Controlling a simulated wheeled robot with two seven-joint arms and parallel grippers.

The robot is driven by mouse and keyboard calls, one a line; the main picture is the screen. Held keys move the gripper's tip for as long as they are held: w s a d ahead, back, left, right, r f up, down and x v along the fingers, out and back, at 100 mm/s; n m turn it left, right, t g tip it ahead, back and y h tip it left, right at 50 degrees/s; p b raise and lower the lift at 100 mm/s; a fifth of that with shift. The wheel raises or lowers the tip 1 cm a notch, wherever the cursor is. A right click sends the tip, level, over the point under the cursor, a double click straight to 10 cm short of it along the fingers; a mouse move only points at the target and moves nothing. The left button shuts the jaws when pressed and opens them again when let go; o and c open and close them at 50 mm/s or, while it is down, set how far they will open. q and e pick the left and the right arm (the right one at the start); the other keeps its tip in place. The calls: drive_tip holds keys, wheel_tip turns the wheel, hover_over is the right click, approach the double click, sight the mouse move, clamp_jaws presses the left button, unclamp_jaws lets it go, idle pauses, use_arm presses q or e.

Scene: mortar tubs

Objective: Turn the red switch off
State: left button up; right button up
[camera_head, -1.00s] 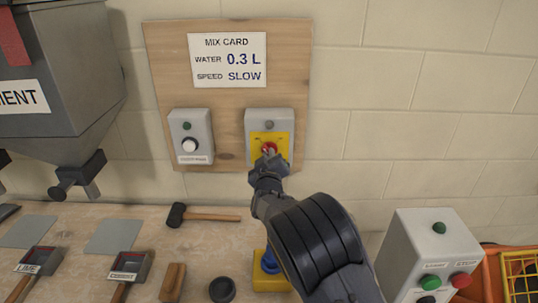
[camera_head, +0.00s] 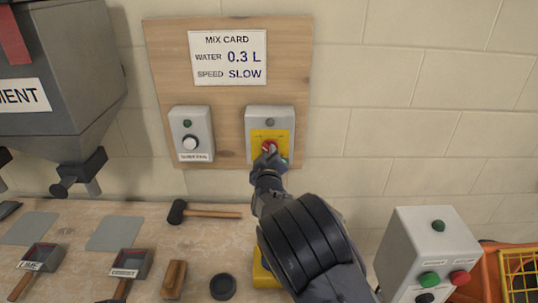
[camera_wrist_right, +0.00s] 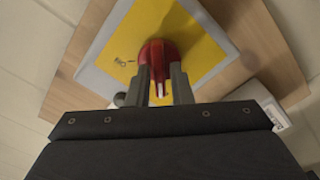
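The red switch (camera_head: 269,145) is a rotary knob on a yellow plate (camera_head: 284,137), on a grey box (camera_head: 256,115) fixed to the wooden wall board. My right gripper (camera_head: 268,158) is at the knob, reaching up from below. In the right wrist view, the two fingers (camera_wrist_right: 162,88) stand on both sides of the red knob's (camera_wrist_right: 158,50) grip bar, which has a white mark, and appear closed on it. The yellow plate looks tilted there. The fingers and hand hide part of the knob. My left gripper is not in view.
A box with a white button (camera_head: 190,142) and green lamp is left of the switch. A mix card (camera_head: 228,57) hangs above. On the bench are a hammer (camera_head: 205,212), scoops and a black cup (camera_head: 223,287). A grey control box (camera_head: 428,250) stands at right.

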drive_tip(key=shift+o, duration=1.1)
drive_tip(key=s+b, duration=0.2)
drive_tip(key=s, duration=0.6)
drive_tip(key=shift+w, duration=0.1)
